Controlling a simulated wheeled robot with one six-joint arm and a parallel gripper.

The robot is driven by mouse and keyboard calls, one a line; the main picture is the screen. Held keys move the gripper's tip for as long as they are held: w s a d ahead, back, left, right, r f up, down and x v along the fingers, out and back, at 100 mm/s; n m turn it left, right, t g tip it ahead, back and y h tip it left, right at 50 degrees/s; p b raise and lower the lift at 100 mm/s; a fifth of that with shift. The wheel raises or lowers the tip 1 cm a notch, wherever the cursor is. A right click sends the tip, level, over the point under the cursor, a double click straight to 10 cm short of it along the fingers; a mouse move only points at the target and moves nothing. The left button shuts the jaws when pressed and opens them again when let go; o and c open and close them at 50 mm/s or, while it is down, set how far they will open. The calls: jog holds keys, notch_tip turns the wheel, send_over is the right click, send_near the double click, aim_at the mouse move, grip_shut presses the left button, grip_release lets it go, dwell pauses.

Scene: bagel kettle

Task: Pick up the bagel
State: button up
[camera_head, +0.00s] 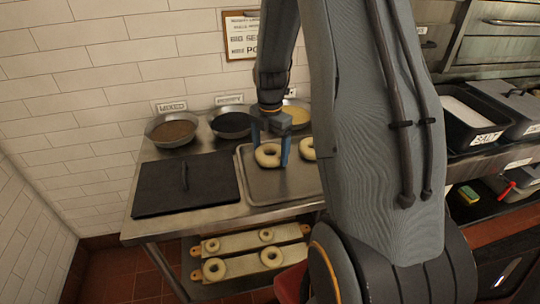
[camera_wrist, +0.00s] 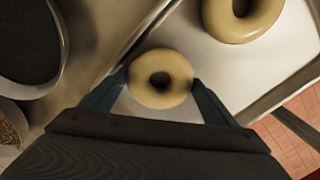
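A pale, ring-shaped bagel (camera_head: 267,161) is at the left part of the metal tray (camera_head: 290,188) on the steel counter. My gripper (camera_head: 270,150) points down with one blue finger on each side of this bagel. In the wrist view, the bagel (camera_wrist: 160,94) fills the space between the fingertips, which meet its left and right edges; my gripper looks shut on it. I cannot tell whether the bagel still touches the tray. A second bagel (camera_head: 307,149) lies to the right on the tray, partly hidden by my arm. It also shows at the top of the wrist view (camera_wrist: 214,22).
A dark lid with a handle (camera_head: 185,187) lies left of the tray. Several bowls of toppings, including a brown one (camera_head: 173,133), stand along the wall behind. A lower shelf holds boards with more bagels (camera_head: 215,268). Black containers (camera_head: 465,122) are at the right.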

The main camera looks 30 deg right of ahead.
jog(key=c, duration=0.4)
jog(key=shift+o, duration=0.2)
jog(key=shift+r, duration=0.1)
notch_tip(320, 180, up, 10)
jog(key=b, duration=0.2)
